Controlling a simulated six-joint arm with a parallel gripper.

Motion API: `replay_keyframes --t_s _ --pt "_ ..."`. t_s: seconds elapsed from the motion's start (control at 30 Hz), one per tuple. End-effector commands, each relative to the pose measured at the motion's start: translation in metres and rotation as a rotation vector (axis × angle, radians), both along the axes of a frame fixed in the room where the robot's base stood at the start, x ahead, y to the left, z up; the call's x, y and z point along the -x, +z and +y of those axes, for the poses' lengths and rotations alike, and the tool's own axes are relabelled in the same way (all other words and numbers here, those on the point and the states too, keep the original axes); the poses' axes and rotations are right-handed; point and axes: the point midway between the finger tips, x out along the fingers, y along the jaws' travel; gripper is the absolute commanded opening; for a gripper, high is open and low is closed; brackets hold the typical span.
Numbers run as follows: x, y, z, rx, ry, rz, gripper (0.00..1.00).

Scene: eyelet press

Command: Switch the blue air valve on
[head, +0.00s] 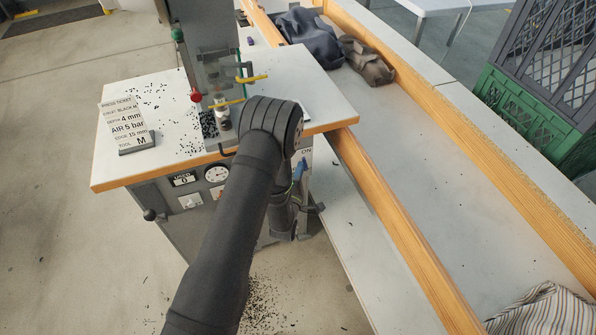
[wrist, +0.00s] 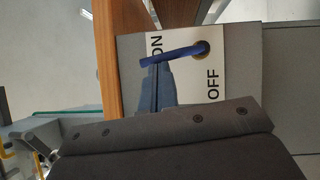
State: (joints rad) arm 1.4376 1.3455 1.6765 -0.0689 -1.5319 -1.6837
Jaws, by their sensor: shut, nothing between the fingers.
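The blue air valve lever (wrist: 172,56) shows in the wrist view on a pale plate marked ON and OFF. It runs from its dark pivot (wrist: 202,48) to the left, slightly slanted, with its free end beside ON and away from OFF. A bit of blue on the valve (head: 298,170) shows in the head view beside my wrist, below the ON label. My gripper (wrist: 157,72) is shut and empty. Its narrow tip is at the lever in the wrist view; whether they touch is unclear. In the head view my arm hides the fingertips.
The press table's edge (wrist: 107,60) lies close beside the valve plate. The press table (head: 165,82) carries a ticket stand (head: 132,135) and scattered black eyelets. A wood-edged bench (head: 440,165) runs along the right, its middle mostly clear.

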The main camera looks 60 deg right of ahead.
Motion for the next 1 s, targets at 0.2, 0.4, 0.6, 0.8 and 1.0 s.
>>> replay_keyframes --t_s 0.2,0.4,0.6,0.8,1.0 --pt "0.01 0.006 -0.011 -0.05 -0.002 -0.051 0.0" --pt "0.011 0.008 -0.013 -0.045 -0.004 -0.051 0.0" --pt "0.01 0.009 -0.012 -0.042 -0.006 -0.052 0.0" --pt "-0.008 0.007 0.014 -0.051 0.002 -0.051 0.0" --pt "-0.007 0.005 0.06 -0.058 0.002 -0.048 0.0"
